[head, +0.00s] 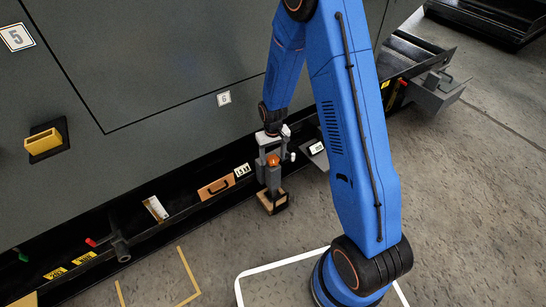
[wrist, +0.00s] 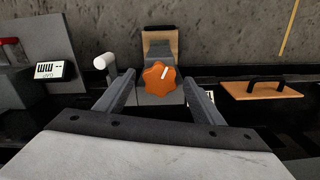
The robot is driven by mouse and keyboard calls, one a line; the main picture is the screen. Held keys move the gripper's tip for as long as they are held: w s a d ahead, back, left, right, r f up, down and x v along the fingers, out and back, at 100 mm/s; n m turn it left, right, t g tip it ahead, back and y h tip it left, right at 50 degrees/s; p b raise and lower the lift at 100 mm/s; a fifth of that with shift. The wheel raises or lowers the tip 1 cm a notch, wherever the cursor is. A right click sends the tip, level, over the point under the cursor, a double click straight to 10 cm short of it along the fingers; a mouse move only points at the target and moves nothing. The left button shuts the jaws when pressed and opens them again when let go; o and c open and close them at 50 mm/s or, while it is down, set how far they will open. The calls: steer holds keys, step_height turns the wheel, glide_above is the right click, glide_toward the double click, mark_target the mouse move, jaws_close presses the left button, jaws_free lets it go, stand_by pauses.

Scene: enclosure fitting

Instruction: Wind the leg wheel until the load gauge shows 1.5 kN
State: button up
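The orange lobed leg wheel (head: 272,160) sits on top of a grey leg (head: 272,178) with a wooden pad (head: 268,203) at the floor. In the wrist view the wheel (wrist: 156,79) has a white mark at its upper right. My gripper (head: 272,149) is open above the wheel. Its two fingers (wrist: 159,78) stand on either side of it, apart from it in the wrist view. A small white display (head: 242,170) with dark characters is left of the leg. It is mostly hidden behind a finger in the wrist view, and I cannot read it surely.
A white-tipped lever (wrist: 104,62) is close beside the wheel. A tan board with a black handle (head: 216,187) lies along the black rail. A grey plate with a white label (head: 317,148) is right of the leg. The dark enclosure wall (head: 150,60) rises behind; the floor in front is open.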

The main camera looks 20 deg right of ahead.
mark_target(273, 159)
step_height(273, 159, up, 17)
steer(key=shift+r, duration=0.2)
stand_by(0.7)
stand_by(0.5)
steer(key=s+d+r+t, duration=0.2)
steer(key=s+d+r, duration=0.2)
steer(key=s+r, duration=1.15)
steer(key=s+d+r+t, duration=0.1)
steer(key=s+r, duration=0.2)
steer(key=s, duration=0.5)
steer(key=s+d+r+m+t, duration=0.1)
steer(key=s+r, duration=0.3)
steer(key=s, duration=0.5)
steer(key=shift+d+t, duration=0.4)
steer(key=shift+d, duration=0.25)
